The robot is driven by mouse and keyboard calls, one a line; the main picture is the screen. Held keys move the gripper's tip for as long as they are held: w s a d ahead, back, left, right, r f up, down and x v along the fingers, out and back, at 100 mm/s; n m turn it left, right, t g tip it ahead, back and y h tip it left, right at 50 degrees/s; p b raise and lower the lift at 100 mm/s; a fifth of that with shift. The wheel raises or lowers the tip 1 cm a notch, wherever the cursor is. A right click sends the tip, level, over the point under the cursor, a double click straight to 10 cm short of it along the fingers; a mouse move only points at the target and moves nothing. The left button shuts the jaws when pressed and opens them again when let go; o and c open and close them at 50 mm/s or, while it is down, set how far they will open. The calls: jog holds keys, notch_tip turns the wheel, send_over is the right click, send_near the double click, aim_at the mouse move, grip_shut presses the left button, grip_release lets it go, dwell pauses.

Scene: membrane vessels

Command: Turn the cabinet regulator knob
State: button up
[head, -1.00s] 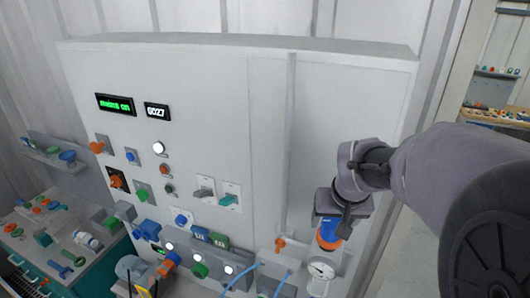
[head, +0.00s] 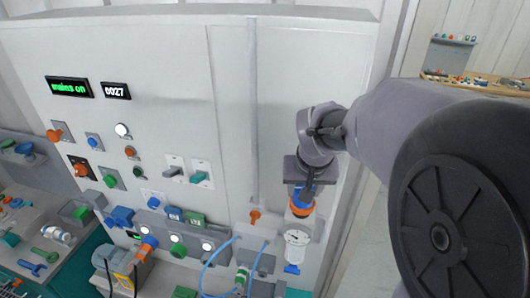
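The regulator on the cabinet (head: 105,170) has an orange knob (head: 300,209) low on the right side of the front. A round white pressure gauge (head: 297,237) sits just below the knob, and a blue part (head: 291,269) shows under the gauge. My gripper (head: 302,194) points down at the knob from above, its end overlapping the knob's upper part in the head view. The fingers are small and partly hidden, so I cannot tell whether they touch or grip the knob.
A small orange handle (head: 255,216) sits left of the knob. Blue hoses (head: 217,262) hang below it. Switches, buttons and lit lamps cover the cabinet's left half. A bench (head: 40,240) with loose parts stands at left. The cabinet front above my gripper is clear.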

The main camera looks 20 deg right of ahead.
jog(key=m+h+b, duration=0.1)
jog(key=m+b, duration=0.2)
jog(key=shift+f, duration=0.2)
jog(key=m+g+h+b, duration=0.1)
jog(key=m+b, duration=0.1)
jog(key=m, duration=0.1)
jog(key=m+g+b, duration=0.1)
jog(key=m, duration=0.1)
jog(key=m+b, duration=0.1)
jog(key=m, duration=0.1)
jog(key=shift+r+m+g+h, duration=0.2)
jog(key=shift+m+g+h, duration=0.2)
jog(key=shift+m, duration=0.3)
jog(key=o, duration=1.3)
jog(key=shift+c, duration=0.2)
jog(key=shift+o, duration=0.6)
jog(key=shift+s, duration=0.15)
jog(key=shift+r, duration=0.1)
